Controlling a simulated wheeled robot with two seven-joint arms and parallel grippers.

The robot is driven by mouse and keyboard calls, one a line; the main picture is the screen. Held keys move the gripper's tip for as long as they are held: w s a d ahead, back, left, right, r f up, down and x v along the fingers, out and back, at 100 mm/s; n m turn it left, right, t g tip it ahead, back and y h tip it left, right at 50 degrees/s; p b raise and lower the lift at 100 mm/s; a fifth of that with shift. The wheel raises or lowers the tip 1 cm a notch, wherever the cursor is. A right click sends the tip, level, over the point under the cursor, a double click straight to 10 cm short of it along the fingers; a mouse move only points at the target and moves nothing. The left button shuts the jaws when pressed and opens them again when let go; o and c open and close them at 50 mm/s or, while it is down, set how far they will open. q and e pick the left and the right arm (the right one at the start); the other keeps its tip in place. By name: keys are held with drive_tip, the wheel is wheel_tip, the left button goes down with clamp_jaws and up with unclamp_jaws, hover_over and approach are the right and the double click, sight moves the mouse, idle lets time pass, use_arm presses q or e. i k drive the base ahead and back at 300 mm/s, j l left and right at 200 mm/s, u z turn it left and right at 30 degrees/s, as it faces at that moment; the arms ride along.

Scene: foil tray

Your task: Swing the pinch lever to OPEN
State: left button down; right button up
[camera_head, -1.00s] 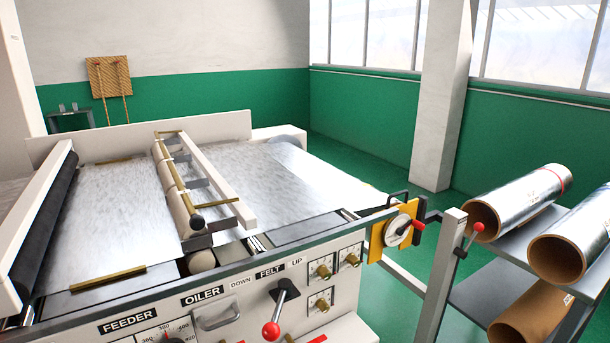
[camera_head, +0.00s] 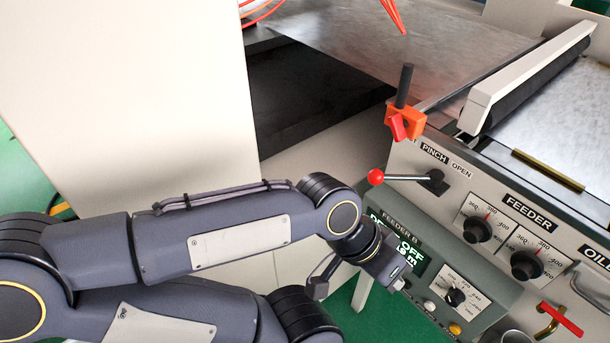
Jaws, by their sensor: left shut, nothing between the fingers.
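The pinch lever (camera_head: 408,179) is on the front panel in the head view, below the PINCH label (camera_head: 434,153) and the OPEN label (camera_head: 461,170). Its red ball knob points left from a dark pivot, and the rod lies nearly level, towards the PINCH side. My left gripper (camera_head: 401,284) is shut and empty. It is below the lever, apart from it, in front of the grey Feeder B box (camera_head: 408,226), and hides part of its display. My right gripper is not in view.
An orange clamp with a dark post (camera_head: 404,122) stands above the lever. Feeder dials (camera_head: 478,230) are to the right, and a red-handled valve (camera_head: 560,318) is lower right. A large pale cabinet (camera_head: 150,90) fills the left. Open space lies left of the red knob.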

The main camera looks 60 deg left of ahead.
sight(376, 177)
drive_tip(key=u, duration=1.7)
drive_tip(key=i+j+z, duration=0.1)
drive_tip(key=i, duration=0.1)
